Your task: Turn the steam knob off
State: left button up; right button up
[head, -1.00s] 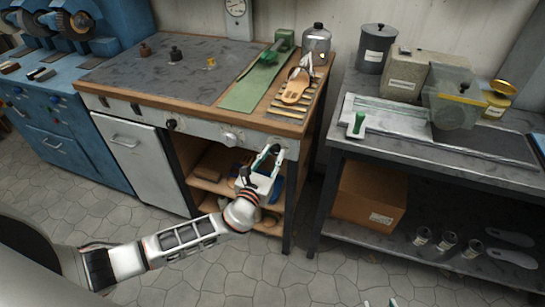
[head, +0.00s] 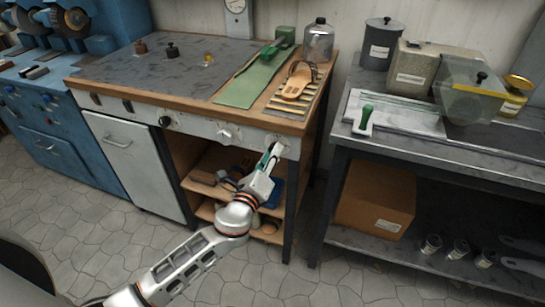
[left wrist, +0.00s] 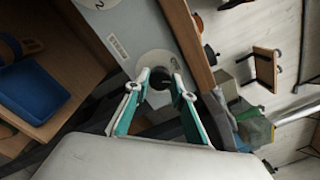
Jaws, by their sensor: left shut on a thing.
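The steam knob (left wrist: 161,78) is dark and sits on a round white dial plate on the bench's front panel. In the head view it is at the panel's right end, mostly hidden by my left gripper (head: 270,155). In the left wrist view my left gripper (left wrist: 164,86) has its green-and-white fingers on either side of the knob, shut on it. The knob's pointer and the dial's marks are too small or hidden to read. My right gripper is not in view.
Below are open shelves with tools and a blue bin (left wrist: 30,92). A second table (head: 440,155) stands right, across a narrow gap.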

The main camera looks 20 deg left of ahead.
pick_arm(q)
jog(key=n+b, duration=0.1)
jog(key=n, duration=0.5)
jog(key=shift+b, duration=0.3)
jog(key=shift+n, duration=0.4)
jog(key=o, duration=1.1)
